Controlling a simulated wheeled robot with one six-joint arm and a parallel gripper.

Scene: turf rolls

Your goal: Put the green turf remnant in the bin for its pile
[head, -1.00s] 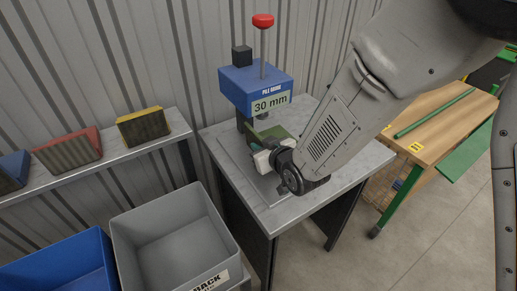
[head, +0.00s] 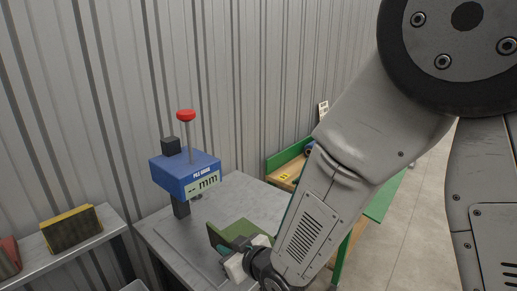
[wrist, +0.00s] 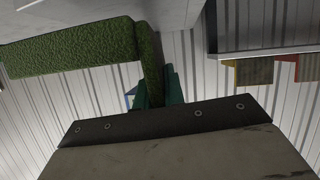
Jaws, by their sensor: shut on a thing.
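The green turf remnant (head: 232,232) is held in my gripper (head: 244,250), in front of the pile gauge and above the metal table. It is an angled piece, clear of the gauge. In the wrist view the turf (wrist: 75,48) spreads to the upper left, and one leg of it runs down between the teal fingers of my gripper (wrist: 157,88). The blue pile gauge (head: 185,175) has a red knob, and its display shows dashes and "mm". Only a grey rim of a bin (head: 135,287) shows at the bottom edge.
The metal table (head: 160,238) holds the gauge against a corrugated wall. A shelf (head: 100,222) at left carries a yellow-backed sample (head: 71,231) and a red-backed one (head: 9,258). A wooden bench with green edging (head: 285,172) stands behind my arm.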

